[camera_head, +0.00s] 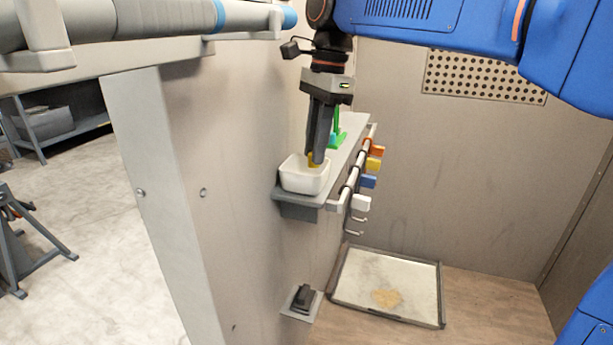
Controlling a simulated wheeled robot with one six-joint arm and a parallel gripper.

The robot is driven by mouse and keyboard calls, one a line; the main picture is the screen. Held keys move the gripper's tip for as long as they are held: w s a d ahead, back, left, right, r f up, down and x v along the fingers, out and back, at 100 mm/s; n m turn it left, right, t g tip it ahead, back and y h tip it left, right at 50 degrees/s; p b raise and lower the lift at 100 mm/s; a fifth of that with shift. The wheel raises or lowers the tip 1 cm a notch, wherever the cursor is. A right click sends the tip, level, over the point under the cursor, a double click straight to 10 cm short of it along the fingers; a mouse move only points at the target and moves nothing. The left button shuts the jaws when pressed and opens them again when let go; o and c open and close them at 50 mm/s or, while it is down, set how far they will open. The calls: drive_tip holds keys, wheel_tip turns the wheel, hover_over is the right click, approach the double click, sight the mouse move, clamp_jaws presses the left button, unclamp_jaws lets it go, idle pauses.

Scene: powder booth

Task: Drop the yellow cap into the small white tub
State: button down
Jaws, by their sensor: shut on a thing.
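The yellow cap (311,161) shows at the tips of my gripper (317,158), which is shut on it. The fingers point down and cover part of the cap. The small white tub (304,182) stands on the grey shelf (293,197) on the booth wall, at its near end. The gripper tips and cap are over the tub's back right part, at about rim height. I cannot tell whether the cap touches the tub.
A green item (338,135) stands on the shelf behind my gripper. Colored pieces, including a yellow one (374,164) and a white one (361,203), hang along the rail at the shelf's right edge. A tray (410,285) with tan powder lies on the floor below.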

drive_tip(key=shift+f, duration=0.1)
drive_tip(key=c, duration=1.5)
unclamp_jaws()
drive_tip(key=r, duration=0.5)
drive_tip(key=d+r, duration=0.1)
drive_tip(key=r, duration=0.5)
drive_tip(key=w+d+r, duration=0.1)
drive_tip(key=r, duration=0.5)
drive_tip(key=shift+d+r, duration=0.1)
drive_tip(key=shift+d, duration=0.1)
